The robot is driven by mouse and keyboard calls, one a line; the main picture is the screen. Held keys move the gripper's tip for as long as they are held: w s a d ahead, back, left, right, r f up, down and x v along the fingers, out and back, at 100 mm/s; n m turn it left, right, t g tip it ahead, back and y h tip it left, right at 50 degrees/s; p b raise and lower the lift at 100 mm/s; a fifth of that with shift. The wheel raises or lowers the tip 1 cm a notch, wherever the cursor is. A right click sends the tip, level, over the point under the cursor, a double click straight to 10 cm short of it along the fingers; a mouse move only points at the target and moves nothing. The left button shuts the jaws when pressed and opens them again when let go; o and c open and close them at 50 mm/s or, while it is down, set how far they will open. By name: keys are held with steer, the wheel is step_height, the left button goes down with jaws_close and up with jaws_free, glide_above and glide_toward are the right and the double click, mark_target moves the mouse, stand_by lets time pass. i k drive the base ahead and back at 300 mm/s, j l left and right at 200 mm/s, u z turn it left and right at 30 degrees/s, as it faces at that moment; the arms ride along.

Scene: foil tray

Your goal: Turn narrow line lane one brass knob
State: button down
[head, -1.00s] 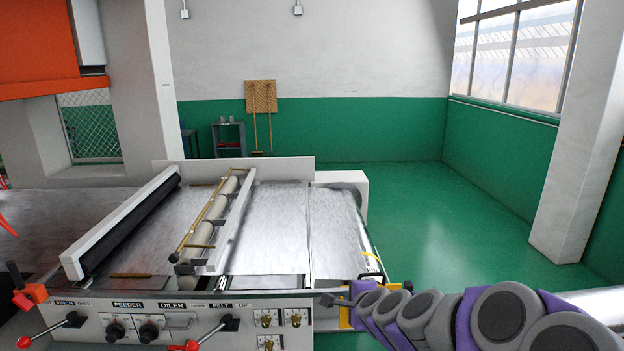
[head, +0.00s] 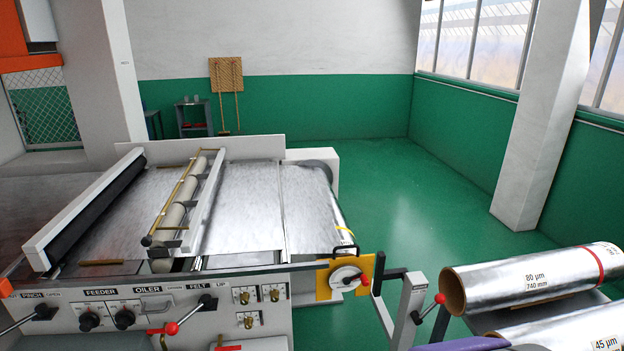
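Three small brass knobs sit on white plates on the front panel of the foil machine: an upper left knob (head: 249,295), an upper right knob (head: 274,293) and a lower knob (head: 249,320). Their plates' markings are too small to read, so I cannot tell which is lane one of the narrow line. My gripper is out of view.
Black dials (head: 124,318) and a red-tipped lever (head: 170,328) are left of the knobs. A white handwheel (head: 346,279) on a yellow plate sits to their right. Foil rolls (head: 530,279) and a red-knobbed lever (head: 440,298) stand at right. Green floor is clear behind.

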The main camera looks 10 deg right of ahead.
mark_target(244, 296)
steer(key=z, duration=0.9)
steer(key=u, duration=1.7)
